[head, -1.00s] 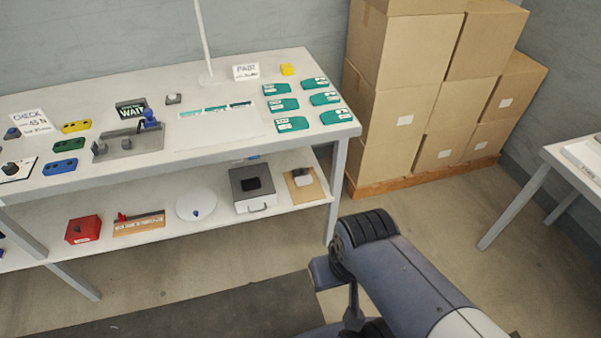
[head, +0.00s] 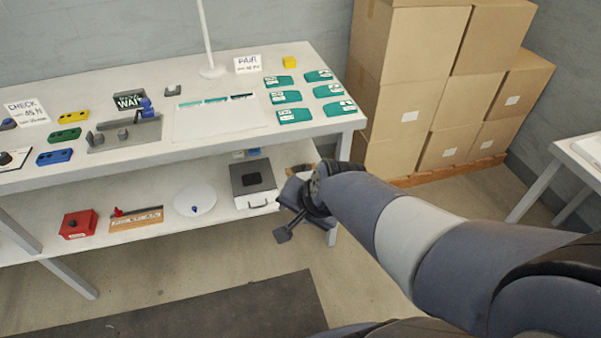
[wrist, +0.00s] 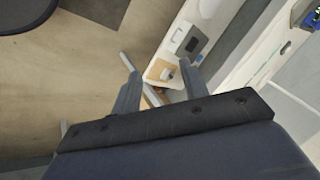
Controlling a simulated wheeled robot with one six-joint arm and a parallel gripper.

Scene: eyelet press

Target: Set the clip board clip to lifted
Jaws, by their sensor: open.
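The clip board, a small tan board (wrist: 155,71) with a pale block-like clip (wrist: 168,74), lies at the end of the lower shelf in the wrist view. It appears between my two fingers there, some distance beyond them. I cannot tell whether the clip is lifted or down. My gripper (wrist: 162,78) is open and empty. In the head view my arm and wrist cover most of the clip board, at the right end of the lower shelf.
A grey box with a black pad (head: 253,178) stands beside the clip board. A white disc (head: 194,200) and a red box (head: 78,224) are further left on the shelf. The table top (head: 200,145) overhangs the shelf. Cardboard boxes (head: 405,110) stand right. The floor in front is open.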

